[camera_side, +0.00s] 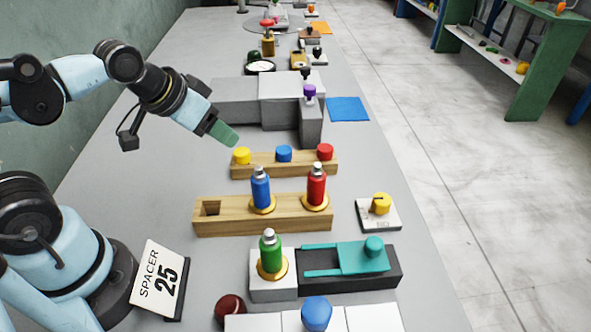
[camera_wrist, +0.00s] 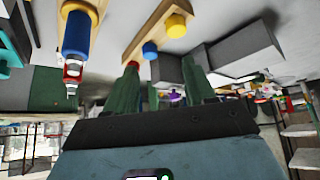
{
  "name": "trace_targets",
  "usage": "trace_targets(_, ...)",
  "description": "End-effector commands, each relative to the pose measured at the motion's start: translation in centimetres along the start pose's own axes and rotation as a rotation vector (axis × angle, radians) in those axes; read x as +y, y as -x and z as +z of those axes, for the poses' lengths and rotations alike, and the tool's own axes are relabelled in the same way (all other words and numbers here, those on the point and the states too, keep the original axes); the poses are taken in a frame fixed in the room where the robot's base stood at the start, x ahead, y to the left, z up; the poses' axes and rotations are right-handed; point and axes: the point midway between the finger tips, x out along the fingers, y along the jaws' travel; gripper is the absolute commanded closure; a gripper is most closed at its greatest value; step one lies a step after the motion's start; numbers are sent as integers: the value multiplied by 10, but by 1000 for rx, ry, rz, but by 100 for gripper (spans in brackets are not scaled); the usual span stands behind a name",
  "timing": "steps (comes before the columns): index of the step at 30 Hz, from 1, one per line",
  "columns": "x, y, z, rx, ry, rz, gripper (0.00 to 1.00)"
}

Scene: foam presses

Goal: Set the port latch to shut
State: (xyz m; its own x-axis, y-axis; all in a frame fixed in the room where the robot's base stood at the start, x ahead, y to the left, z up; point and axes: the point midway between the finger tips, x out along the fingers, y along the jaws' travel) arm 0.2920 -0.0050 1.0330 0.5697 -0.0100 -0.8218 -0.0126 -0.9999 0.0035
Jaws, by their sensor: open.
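A teal sliding piece with a round knob and two prongs, which looks like the port latch (camera_side: 345,258), lies on a dark base (camera_side: 390,280) at the lower right of the side view. Its prongs point left toward a green bottle (camera_side: 270,254) in a gold ring on a white block (camera_side: 268,290). Between prong tips and bottle there seems to be a small gap. My gripper (camera_side: 224,133) is raised above the table, up and left of the latch and well apart from it. In the wrist view my gripper (camera_wrist: 162,82) has its green fingers apart, with nothing held.
A wooden rack (camera_side: 225,228) holds a blue bottle (camera_side: 261,188) and a red bottle (camera_side: 316,186). A lower wooden bar (camera_side: 262,168) carries yellow, blue and red caps. A yellow dial (camera_side: 381,203) sits right. Grey blocks (camera_side: 236,100) stand behind. A "SPACER 25" sign (camera_side: 158,280) stands left.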

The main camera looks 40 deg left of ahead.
Motion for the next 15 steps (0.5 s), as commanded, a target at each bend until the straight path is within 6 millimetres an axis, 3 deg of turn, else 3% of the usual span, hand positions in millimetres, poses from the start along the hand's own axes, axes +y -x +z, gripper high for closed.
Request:
trace_targets(5, 36, 7, -30, -86, -63, 60, 46)
trace_targets(9, 80, 12, -55, -186, -134, 109, 46)
trace_targets(15, 151, 17, -77, -327, -243, 154, 46)
